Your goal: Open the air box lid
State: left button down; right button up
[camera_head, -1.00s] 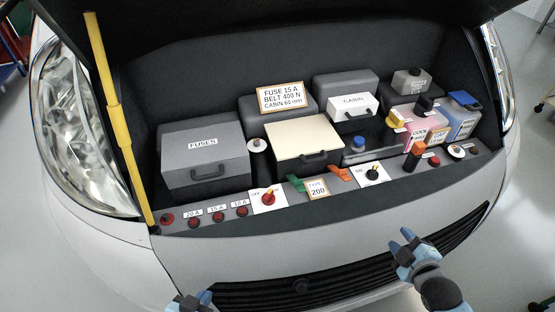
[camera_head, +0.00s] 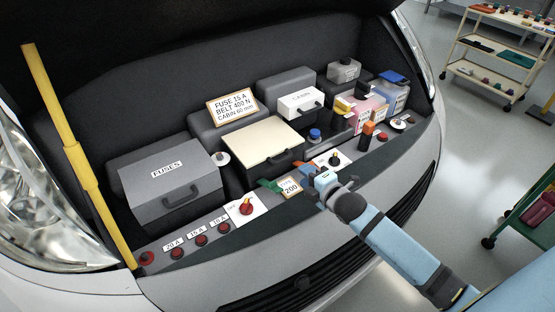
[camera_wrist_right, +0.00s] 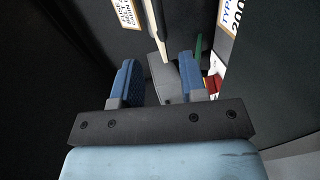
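The air box is the box with the cream lid (camera_head: 255,140) in the middle of the bay, its lid down and a dark handle (camera_head: 286,158) on its front. A green clip (camera_head: 268,185) and an orange clip (camera_head: 309,167) sit in front of it. My right gripper (camera_head: 309,176) is at the orange clip, partly hiding it; I cannot tell whether they touch. The cream lid edge (camera_wrist_right: 156,32) and green clip (camera_wrist_right: 198,48) show ahead. My left gripper is out of view.
The grey fuse box (camera_head: 165,185) stands left of the air box, the cabin filter box (camera_head: 300,103) behind right, and fluid bottles (camera_head: 368,105) at right. A yellow prop (camera_head: 70,140) stands at left. Red knobs (camera_head: 201,240) line the front ledge. Carts stand far right.

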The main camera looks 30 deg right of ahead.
aim_at(284, 160)
jog(key=p+x, duration=0.1)
jog(key=x, duration=1)
jog(key=shift+w+a+f, duration=0.1)
jog(key=shift+w, duration=0.3)
jog(key=shift+c, duration=0.2)
grip_shut()
